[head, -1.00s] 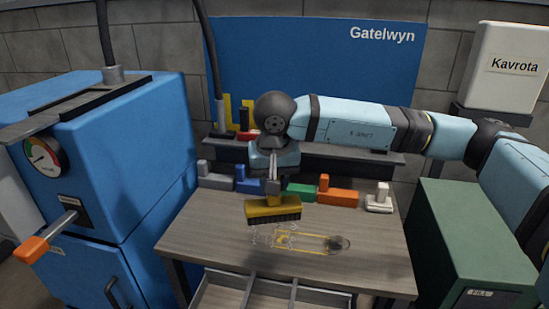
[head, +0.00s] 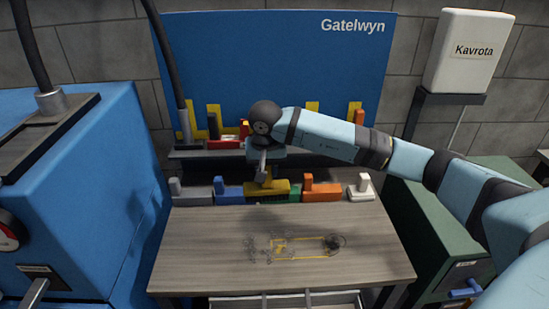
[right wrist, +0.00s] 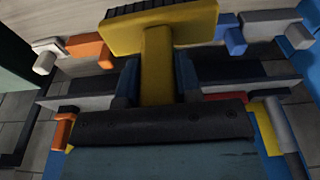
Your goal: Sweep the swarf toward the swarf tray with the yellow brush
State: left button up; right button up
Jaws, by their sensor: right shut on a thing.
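My right gripper (head: 263,170) is shut on the handle of the yellow brush (head: 268,189). The brush, with dark bristles below, is in front of the row of coloured brushes at the bench's back edge. In the right wrist view the yellow handle (right wrist: 157,75) stands between the two fingers and the brush block is at the top. Faint thin swarf curls (head: 258,248) lie mid-bench, left of and around a yellow outline marking; a dark clump (head: 335,241) lies at its right end. My left gripper is not in view.
Grey, blue, green, orange (head: 321,191) and white (head: 361,187) brush-like blocks line the bench's back. A dark shelf is behind them. A blue machine (head: 80,190) stands left, a green cabinet right. A divided tray or drawer (head: 300,300) is at the front edge. The wooden bench top is otherwise clear.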

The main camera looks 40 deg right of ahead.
aim_at(276, 182)
jog(key=shift+s+d+f, duration=0.15)
jog(key=shift+d+f, duration=0.05)
jog(key=shift+d, duration=0.4)
jog(key=shift+s+d+f, duration=0.15)
jog(key=shift+d+f, duration=0.05)
jog(key=shift+d, duration=0.35)
jog(key=shift+d+f+m, duration=0.15)
jog(key=shift+f+m, duration=0.1)
jog(key=shift+m, duration=0.05)
jog(key=shift+w+f, duration=0.1)
jog(key=shift+f, duration=0.45)
jog(key=shift+f+b, duration=0.9)
jog(key=shift+f, duration=1)
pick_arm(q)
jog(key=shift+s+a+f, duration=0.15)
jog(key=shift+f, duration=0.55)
pick_arm(e)
jog(key=shift+d, duration=0.1)
